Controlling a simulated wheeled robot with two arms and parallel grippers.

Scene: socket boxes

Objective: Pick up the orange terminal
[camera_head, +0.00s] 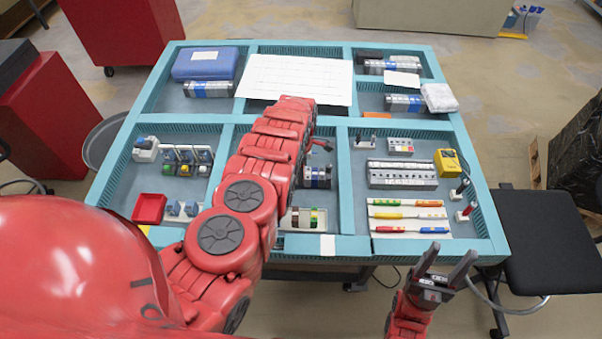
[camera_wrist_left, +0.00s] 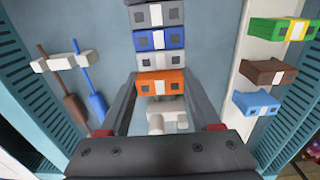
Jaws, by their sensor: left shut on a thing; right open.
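The orange terminal (camera_wrist_left: 162,82) is in a row of terminal blocks in the left wrist view, directly below a blue terminal (camera_wrist_left: 160,39) with a light grey one between them. My left gripper (camera_wrist_left: 162,90) has one finger on each side of the orange terminal and is shut on it. A pale grey piece (camera_wrist_left: 167,115) shows just below it, between the fingers. In the head view my left arm hides the left gripper and the orange terminal; part of the terminal row (camera_head: 317,177) shows beside the arm. My right gripper (camera_head: 445,265) is open and empty at the table's front edge.
Teal dividers (camera_head: 342,200) split the table into compartments.

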